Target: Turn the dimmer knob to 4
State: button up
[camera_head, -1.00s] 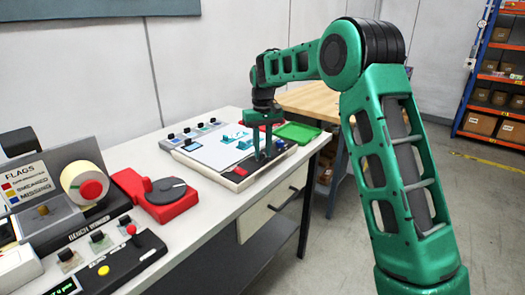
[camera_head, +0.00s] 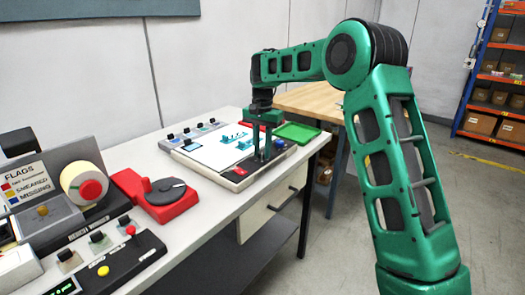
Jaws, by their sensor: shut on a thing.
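The light board (camera_head: 207,151) is a white panel in a pale frame on the bench, with a dark control strip along its right side. My gripper (camera_head: 260,158) points straight down over that strip, its fingers close together at the strip's surface. It is shut on what appears to be the dimmer knob, which the fingers hide. The knob's pointer and the scale numbers cannot be read from here. A blue knob or button (camera_head: 280,143) shows on the strip just behind and right of the fingers. A small red item (camera_head: 241,171) lies just left of the fingers.
Small teal pieces (camera_head: 244,145) stand on the panel, close to my fingers. A green tray (camera_head: 297,132) and a red tray (camera_head: 250,125) lie behind. A red base with a dark disc (camera_head: 165,190) and a black control box (camera_head: 120,260) stand at left on the bench (camera_head: 205,212).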

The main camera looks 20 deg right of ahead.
aim_at(261, 152)
jog(key=shift+w+a+r+m, duration=0.15)
jog(key=shift+a+r+m, duration=0.05)
jog(key=shift+m, duration=0.2)
jog(key=o, duration=1.1)
jog(key=shift+c, duration=0.2)
jog(key=shift+f, duration=0.15)
notch_tip(261, 152, up, 11)
jog(key=shift+f, duration=0.15)
